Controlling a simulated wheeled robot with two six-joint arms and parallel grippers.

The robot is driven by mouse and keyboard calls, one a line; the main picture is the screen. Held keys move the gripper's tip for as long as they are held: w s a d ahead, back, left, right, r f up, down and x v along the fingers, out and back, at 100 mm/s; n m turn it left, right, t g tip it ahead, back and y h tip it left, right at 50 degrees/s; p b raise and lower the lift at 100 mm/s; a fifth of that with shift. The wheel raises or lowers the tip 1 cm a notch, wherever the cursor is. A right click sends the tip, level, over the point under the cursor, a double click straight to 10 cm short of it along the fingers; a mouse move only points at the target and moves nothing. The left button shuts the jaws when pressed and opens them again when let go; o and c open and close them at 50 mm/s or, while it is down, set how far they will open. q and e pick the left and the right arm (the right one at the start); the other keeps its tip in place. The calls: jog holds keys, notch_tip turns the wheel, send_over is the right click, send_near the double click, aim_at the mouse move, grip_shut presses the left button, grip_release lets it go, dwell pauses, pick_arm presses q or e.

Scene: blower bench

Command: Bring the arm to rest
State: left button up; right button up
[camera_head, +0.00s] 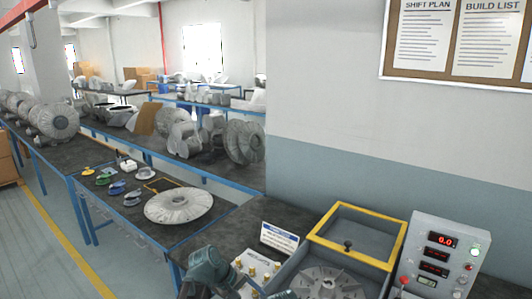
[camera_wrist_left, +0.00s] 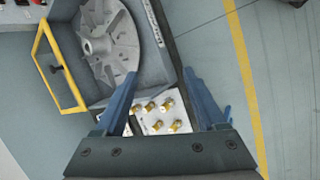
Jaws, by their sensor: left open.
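My left gripper (camera_wrist_left: 160,73) is open in the left wrist view, its two blue fingers spread apart with nothing between them. It is above a white plate with several brass fittings (camera_wrist_left: 160,115); I cannot tell the height. My blue-grey left arm (camera_head: 208,270) shows at the bottom of the head view, left of the same plate. A grey finned impeller (camera_head: 328,284) sits in a grey box with a yellow-framed lid (camera_head: 403,237). The impeller also shows in the left wrist view (camera_wrist_left: 108,45), left of the fingers. My right gripper is in neither view.
A control box (camera_head: 440,258) with red displays stands right of the grey box. A small sign (camera_head: 286,241) stands behind the fittings. A round grey cover (camera_head: 179,205) and several small coloured parts lie on the left bench. The floor (camera_wrist_left: 285,70) is clear beyond the bench edge.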

pick_arm(q)
jog(key=s+a+f+m+g+y, duration=0.1)
jog(key=s+a+f+m+y, duration=0.15)
jog(key=s+a, duration=0.35)
jog(key=s+a+f+m+y, duration=0.2)
jog(key=s+a+m+y, duration=0.2)
jog(key=s+a, duration=0.3)
jog(key=s+d+f+m+g+y+b, duration=0.1)
jog(key=s+d+f+m+b, duration=0.3)
jog(key=d+f+b, duration=0.6)
jog(key=shift+s+d+b, duration=0.45)
jog(key=shift+d+b, duration=0.05)
jog(key=shift+d, duration=0.2)
